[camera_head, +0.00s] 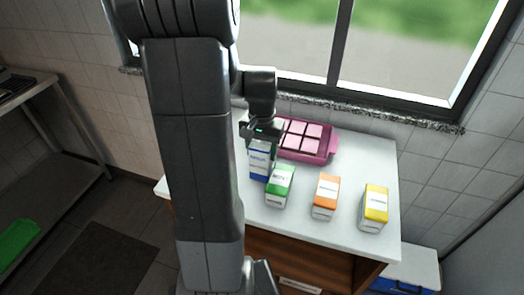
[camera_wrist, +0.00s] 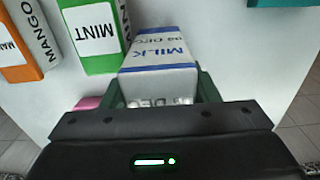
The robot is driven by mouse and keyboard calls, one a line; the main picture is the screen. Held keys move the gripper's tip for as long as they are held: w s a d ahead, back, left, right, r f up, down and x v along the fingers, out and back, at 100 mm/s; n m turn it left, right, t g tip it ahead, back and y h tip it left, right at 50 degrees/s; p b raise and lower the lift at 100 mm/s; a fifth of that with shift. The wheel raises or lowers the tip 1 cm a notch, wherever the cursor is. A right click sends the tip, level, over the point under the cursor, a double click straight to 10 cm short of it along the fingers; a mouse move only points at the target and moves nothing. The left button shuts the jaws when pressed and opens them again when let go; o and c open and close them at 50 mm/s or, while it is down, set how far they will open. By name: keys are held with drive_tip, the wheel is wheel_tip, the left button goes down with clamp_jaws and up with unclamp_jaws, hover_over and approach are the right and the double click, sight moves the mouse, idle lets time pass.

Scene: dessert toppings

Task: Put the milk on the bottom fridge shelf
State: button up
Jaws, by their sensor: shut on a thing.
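The milk is a white and blue carton (camera_head: 259,165) standing at the left of the counter in the head view, partly hidden by my arm. In the wrist view the milk carton (camera_wrist: 160,55) shows its "MILK" label between my fingers. My gripper (camera_head: 262,135) is shut on the upper part of the carton; it also shows in the wrist view (camera_wrist: 165,88). I cannot tell whether the carton's base touches the counter. The fridge shelf cannot be made out in either view.
A green mint carton (camera_head: 279,187) stands close beside the milk. An orange mango carton (camera_head: 326,197) and a yellow carton (camera_head: 374,208) stand further right. A pink tray (camera_head: 332,150) lies behind, near the window. The white counter (camera_head: 375,160) has free room at back right.

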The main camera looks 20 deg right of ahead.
drive_tip(key=shift+f, duration=0.35)
drive_tip(key=shift+f, duration=0.15)
drive_tip(key=o, duration=1.4)
drive_tip(key=shift+c, duration=0.2)
